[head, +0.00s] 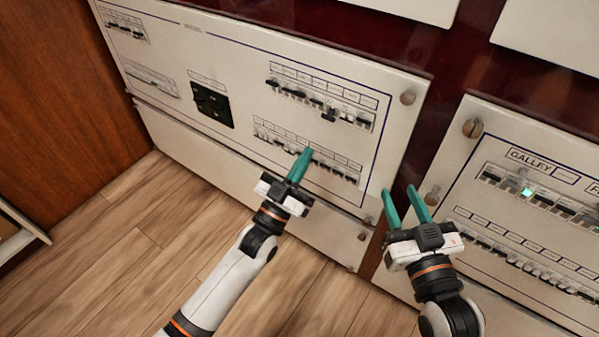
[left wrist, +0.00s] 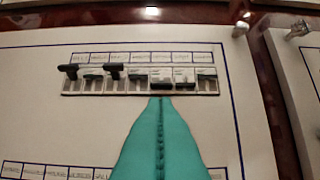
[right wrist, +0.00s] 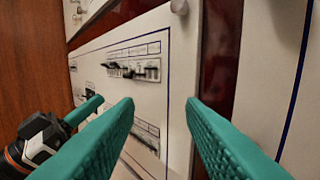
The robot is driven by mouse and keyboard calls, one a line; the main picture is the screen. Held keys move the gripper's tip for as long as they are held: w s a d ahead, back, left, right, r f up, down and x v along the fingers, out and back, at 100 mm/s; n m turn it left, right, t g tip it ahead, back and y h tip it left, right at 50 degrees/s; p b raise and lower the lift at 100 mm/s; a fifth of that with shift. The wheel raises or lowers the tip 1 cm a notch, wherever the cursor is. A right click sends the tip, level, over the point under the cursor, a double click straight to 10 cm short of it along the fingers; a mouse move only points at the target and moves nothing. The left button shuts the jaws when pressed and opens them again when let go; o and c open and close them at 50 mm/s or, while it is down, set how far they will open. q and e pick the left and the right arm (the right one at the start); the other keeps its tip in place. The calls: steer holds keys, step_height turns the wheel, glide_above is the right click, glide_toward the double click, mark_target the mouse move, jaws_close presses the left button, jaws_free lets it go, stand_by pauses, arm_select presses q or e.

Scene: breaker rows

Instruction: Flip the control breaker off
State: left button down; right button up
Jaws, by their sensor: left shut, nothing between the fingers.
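A white wall panel carries an upper breaker row (head: 318,98) and a lower breaker row (head: 335,168). Their labels are too small to read, so I cannot tell which is the control breaker. In the left wrist view the breaker row (left wrist: 140,80) has several switches; two black levers at its left stick out. My left gripper (head: 306,152) is shut and empty. Its joined teal tips (left wrist: 161,98) appear just below the middle of this row; contact cannot be told. My right gripper (head: 399,190) is open and empty, in front of the gap between panels.
A second panel marked GALLEY (head: 530,158), with a green light, stands at the right. A dark square fitting (head: 211,104) and more switches (head: 126,24) are left on the first panel. Round knobs (head: 408,97) protrude at panel corners. The wooden floor (head: 110,240) is clear.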

arm_select(q)
steer(key=shift+s+a+f, duration=0.15)
steer(key=shift+s+f, duration=0.15)
steer(key=shift+f, duration=0.15)
arm_select(e)
steer(key=shift+s+a+r+t, duration=0.1)
steer(key=shift+s+r+t, duration=0.05)
steer(key=shift+r+t, duration=0.3)
steer(key=shift+s+a+r+t, duration=0.1)
steer(key=shift+r+t, duration=0.15)
steer(key=shift+r, duration=0.25)
